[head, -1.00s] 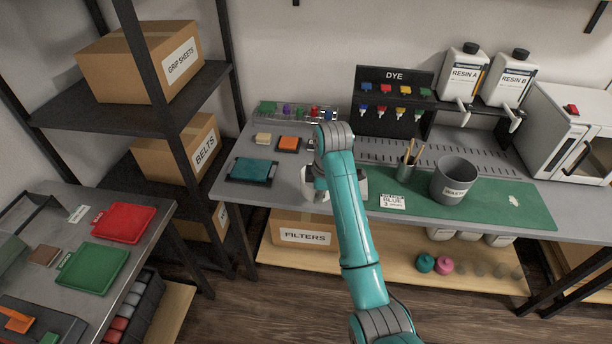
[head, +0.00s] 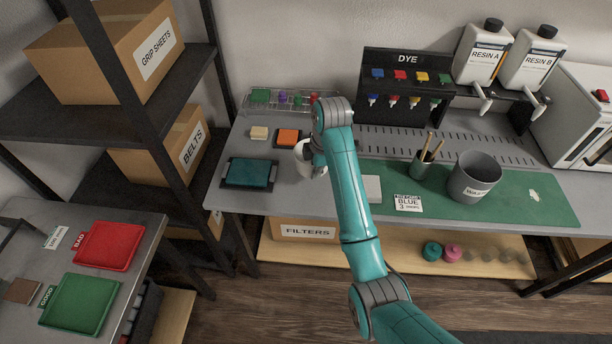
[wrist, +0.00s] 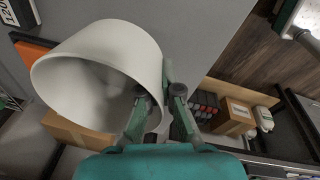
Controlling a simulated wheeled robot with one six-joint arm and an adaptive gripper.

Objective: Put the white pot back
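The white pot (head: 304,157) is partly hidden behind my arm in the head view, above or on the grey bench right of the teal pad. In the wrist view the white pot (wrist: 90,70) is large and empty-looking, with its wide mouth towards the camera. My gripper (wrist: 158,98) has one finger inside the pot's mouth and the other outside, pinching its wall. In the head view the fingers are hidden by the arm. I cannot tell whether the pot touches the bench.
A teal pad (head: 248,173), an orange block (head: 288,137) and a cream block (head: 259,133) lie nearby. The dye rack (head: 405,90) is behind.

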